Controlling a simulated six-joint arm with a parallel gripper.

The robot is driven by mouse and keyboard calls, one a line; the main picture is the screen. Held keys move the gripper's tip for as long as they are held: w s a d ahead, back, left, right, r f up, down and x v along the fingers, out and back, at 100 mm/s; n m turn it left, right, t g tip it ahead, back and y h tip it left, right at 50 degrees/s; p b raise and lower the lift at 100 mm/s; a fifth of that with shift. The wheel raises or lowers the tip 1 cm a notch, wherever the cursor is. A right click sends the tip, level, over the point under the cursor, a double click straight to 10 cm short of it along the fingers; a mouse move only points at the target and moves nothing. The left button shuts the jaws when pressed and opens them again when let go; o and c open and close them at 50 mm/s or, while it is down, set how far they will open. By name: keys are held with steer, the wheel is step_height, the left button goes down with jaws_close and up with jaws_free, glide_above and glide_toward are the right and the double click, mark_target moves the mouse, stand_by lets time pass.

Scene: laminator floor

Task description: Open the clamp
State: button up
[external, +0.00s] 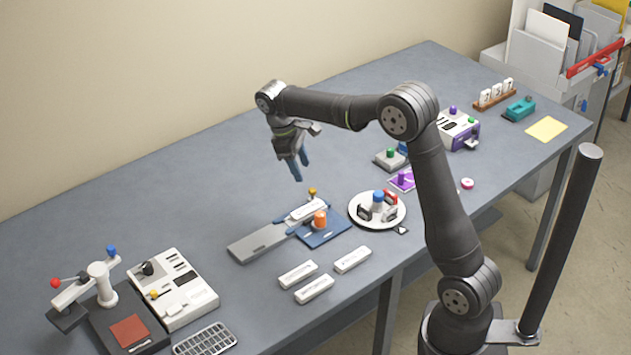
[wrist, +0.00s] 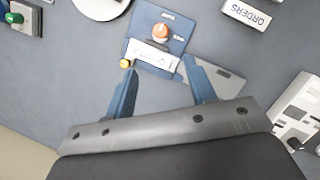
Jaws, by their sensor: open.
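A blue plate (external: 334,236) lies mid-table with an orange knob (external: 320,219) on it. The plate (wrist: 143,20) and the knob (wrist: 161,33) also show in the wrist view, with small unreadable print beside the knob. A white labelled block (wrist: 153,55) sits next to the knob, with a small yellow knob (wrist: 125,64) at its end. A grey flat bar (external: 258,241) extends from the plate to the left. I take this to be the clamp fixture; I cannot tell its state. My gripper (external: 297,172) is open and empty, pointing down above and behind the fixture.
A round white tray (external: 356,221) with several knobs stands just right of the fixture. White label blocks (external: 314,289) lie in front. A white machine (external: 184,298) and a lever stand (external: 102,285) are at left. The table behind the fixture is clear.

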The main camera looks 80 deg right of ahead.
steer(key=w+n, duration=0.1)
steer(key=n, duration=0.1)
glide_toward(320, 214)
steer(key=shift+g, duration=0.4)
steer(key=x, duration=1)
steer(key=shift+w+f, duration=0.25)
steer(key=shift+w, duration=0.05)
steer(key=c, duration=1)
